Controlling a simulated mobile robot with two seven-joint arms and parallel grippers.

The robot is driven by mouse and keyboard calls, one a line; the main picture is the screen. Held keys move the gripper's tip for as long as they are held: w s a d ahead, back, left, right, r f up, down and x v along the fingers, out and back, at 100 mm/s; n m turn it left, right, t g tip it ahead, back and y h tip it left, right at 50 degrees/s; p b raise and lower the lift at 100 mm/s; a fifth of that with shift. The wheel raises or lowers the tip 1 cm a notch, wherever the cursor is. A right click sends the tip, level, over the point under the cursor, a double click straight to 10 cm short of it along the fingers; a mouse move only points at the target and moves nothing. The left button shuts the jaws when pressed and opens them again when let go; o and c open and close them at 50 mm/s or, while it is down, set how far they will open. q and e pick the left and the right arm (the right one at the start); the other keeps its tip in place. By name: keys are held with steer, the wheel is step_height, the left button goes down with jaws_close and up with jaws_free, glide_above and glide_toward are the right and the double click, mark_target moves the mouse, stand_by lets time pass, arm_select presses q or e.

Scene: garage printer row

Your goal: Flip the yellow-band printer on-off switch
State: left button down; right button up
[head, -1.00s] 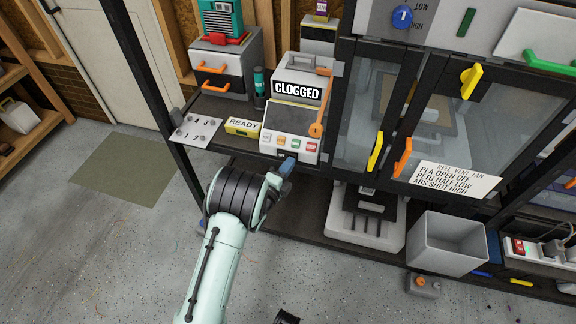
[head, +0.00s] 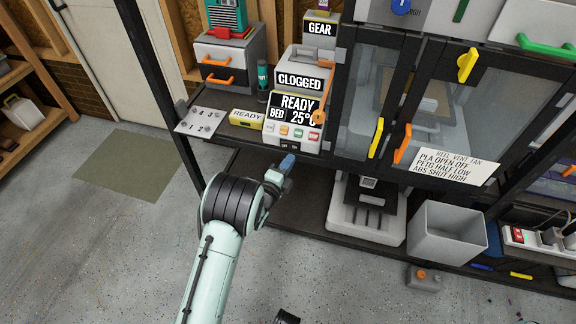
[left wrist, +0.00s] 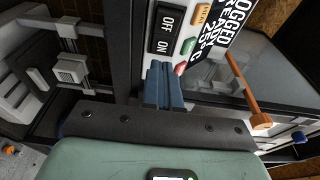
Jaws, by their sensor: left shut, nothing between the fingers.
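The printer (head: 279,128) stands on the shelf, a light grey box with coloured buttons and a lit screen (head: 292,108) reading READY, BED 25°C. I cannot make out a yellow band on it clearly now. Its on-off switch (left wrist: 165,32) is a black rocker marked OFF and ON in the left wrist view, low on the front by the buttons. My left gripper (head: 287,163) is shut and empty, just below the printer's front edge. Its blue fingers (left wrist: 164,86) point at the panel beside the switch; I cannot tell whether they touch.
A CLOGGED sign (head: 299,81) and an orange lever (head: 319,117) are on the printer. A yellow READY block (head: 246,118) stands to its left. Glass doors with a yellow handle (head: 376,138) are to its right. A grey bin (head: 447,233) stands below.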

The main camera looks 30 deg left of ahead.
arm_select(q)
steer(key=s+d, duration=0.2)
steer(key=s, duration=0.8)
steer(key=shift+p, duration=0.3)
arm_select(e)
steer(key=shift+s+r, duration=0.25)
steer(key=shift+s, duration=0.3)
arm_select(q)
steer(key=shift+s, duration=0.1)
steer(key=s+d+f+n+g+p, duration=0.4)
steer(key=s+f+n+g+p, duration=0.6)
steer(key=s+f+n, duration=0.4)
steer(key=s+d+n+g+h+p, duration=0.2)
steer(key=s+d+n+g, duration=0.2)
steer(key=s, duration=0.4)
steer(key=s+d+n+g+h+p, duration=0.1)
steer(key=s+d+n+g+h, duration=0.1)
steer(key=s+d+g, duration=0.3)
steer(key=s+d+n, duration=0.1)
steer(key=s, duration=0.2)
steer(key=shift+s+n+p, duration=0.15)
steer(key=shift+n+p, duration=0.2)
steer(key=shift+n, duration=0.05)
arm_select(e)
step_height(320, 180, up, 13)
steer(key=g, duration=0.1)
steer(key=shift+a, duration=0.15)
